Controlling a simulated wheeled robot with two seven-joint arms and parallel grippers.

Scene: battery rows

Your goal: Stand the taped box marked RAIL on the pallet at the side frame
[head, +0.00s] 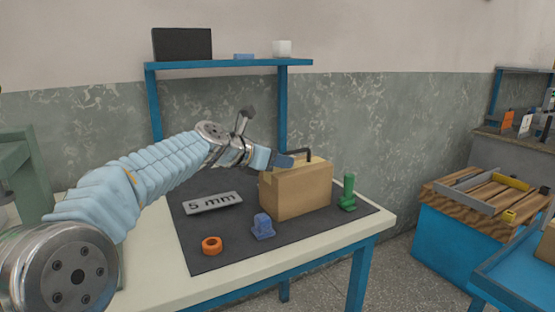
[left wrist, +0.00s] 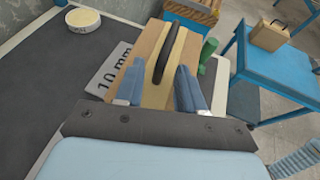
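A tan cardboard box (head: 297,190) with a black handle on top stands on the dark mat of the table. No RAIL mark is readable on its visible faces. My left gripper (head: 285,160) is at the top of the box by the handle. In the left wrist view, its two blue fingers (left wrist: 157,88) are apart, with the box (left wrist: 150,45) and its handle (left wrist: 170,52) beyond and between them. The fingers do not appear closed on the handle. A slatted wooden surface, perhaps the pallet (head: 450,200), tops a blue base at the right. My right gripper is not in view.
On the mat (head: 240,245) are a 5 mm plate (head: 212,203), an orange ring (head: 212,246), a blue piece (head: 263,226) and a green piece (head: 348,192). A 10 mm plate (left wrist: 115,68) lies beside the box. Another tan box (left wrist: 268,37) stands on a blue table (left wrist: 275,65).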

